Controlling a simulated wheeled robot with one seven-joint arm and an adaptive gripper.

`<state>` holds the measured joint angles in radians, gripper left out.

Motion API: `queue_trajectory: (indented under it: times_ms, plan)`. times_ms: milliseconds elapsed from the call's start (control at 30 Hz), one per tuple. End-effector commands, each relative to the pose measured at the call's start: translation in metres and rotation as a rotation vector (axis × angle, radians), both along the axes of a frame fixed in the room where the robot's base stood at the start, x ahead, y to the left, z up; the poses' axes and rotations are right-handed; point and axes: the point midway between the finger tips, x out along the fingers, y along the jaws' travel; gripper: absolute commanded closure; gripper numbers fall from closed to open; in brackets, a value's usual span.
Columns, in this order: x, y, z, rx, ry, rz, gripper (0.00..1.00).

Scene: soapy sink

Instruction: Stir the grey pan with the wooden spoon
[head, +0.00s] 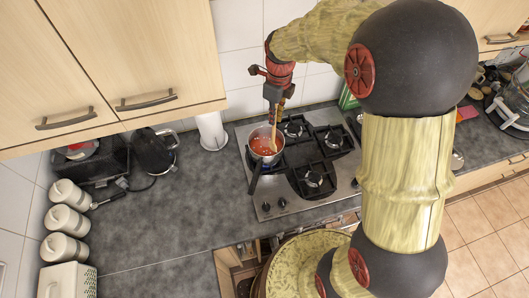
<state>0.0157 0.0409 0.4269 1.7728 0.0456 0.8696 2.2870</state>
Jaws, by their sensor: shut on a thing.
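The grey pan (252,159) stands on the left front burner area of the gas hob, with its dark handle pointing toward the front left. It holds a red-orange liquid with lumps. My gripper (275,118) is directly above the pan and points down. It is shut on the wooden spoon (273,138), which hangs down with its lower end in the red contents. The fingers are small in this view, and the spoon's upper end is hidden by the gripper. A bluish flame seems to show under the pan.
The steel hob (262,206) has several black grates to the right of the pan. A paper roll (211,131) stands left of the hob, and a black kettle (154,152) farther left. Wall cupboards (130,50) hang at upper left.

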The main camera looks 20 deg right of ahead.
Motion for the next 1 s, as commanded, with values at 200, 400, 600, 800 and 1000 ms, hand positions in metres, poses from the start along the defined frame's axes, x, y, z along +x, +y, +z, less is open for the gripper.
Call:
queue_trajectory:
  times_ms: [200, 400, 600, 800, 1000]
  plan:
    - [-0.024, 0.0, 0.003, 0.0, 0.0, 0.0, 1.0]
    - [-0.046, 0.0, 0.005, 0.0, 0.0, 0.0, 1.0]
    - [-0.067, 0.0, 0.008, 0.0, -0.001, 0.0, 1.0]
    - [-0.082, 0.0, 0.009, 0.0, 0.0, 0.0, 1.0]
    - [-0.084, 0.0, 0.009, 0.0, 0.0, 0.0, 1.0]
